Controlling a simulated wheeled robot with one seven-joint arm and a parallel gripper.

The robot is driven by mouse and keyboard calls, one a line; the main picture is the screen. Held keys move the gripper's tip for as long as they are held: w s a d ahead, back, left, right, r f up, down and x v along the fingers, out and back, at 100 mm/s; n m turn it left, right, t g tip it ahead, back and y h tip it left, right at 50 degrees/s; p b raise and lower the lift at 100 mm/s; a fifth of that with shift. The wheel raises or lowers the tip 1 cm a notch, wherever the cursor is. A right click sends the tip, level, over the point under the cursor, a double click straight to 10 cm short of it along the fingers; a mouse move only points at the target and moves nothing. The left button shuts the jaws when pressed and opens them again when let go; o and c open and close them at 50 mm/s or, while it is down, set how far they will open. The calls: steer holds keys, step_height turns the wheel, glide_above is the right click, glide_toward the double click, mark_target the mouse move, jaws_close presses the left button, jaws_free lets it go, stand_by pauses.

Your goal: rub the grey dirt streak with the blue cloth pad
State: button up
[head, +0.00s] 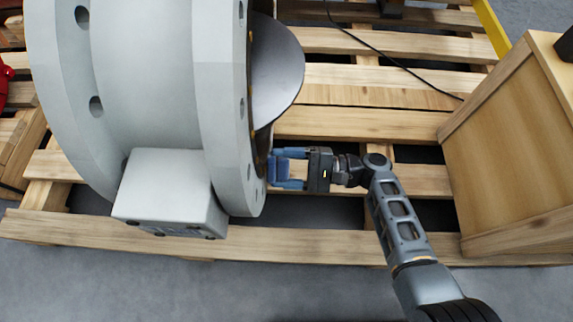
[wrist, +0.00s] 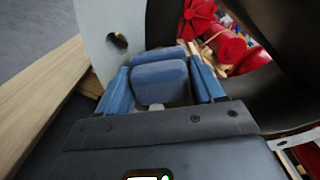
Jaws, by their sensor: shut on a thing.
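My gripper (head: 290,170) is shut on the blue cloth pad (head: 274,167), at the lower edge of the big pale grey valve's (head: 222,110) opening. In the wrist view the pad (wrist: 160,82) sits between the two blue fingers of my gripper (wrist: 162,92). The pad is close to the pale flange rim and dark bore, but I cannot tell whether it touches them. I cannot make out the grey dirt streak in either view.
A grey valve disc (head: 276,68) projects from the opening above my gripper. A grey box (head: 170,190) stands by the valve's base. The valve rests on a slatted wooden pallet (head: 345,125). A wooden crate (head: 515,150) stands at right. Red parts (wrist: 215,40) show through the bore.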

steer(key=shift+a, duration=0.3)
steer(key=shift+w, duration=0.1)
steer(key=shift+w+d+f, duration=0.15)
steer(key=shift+w+f, duration=1.05)
steer(key=shift+f, duration=0.05)
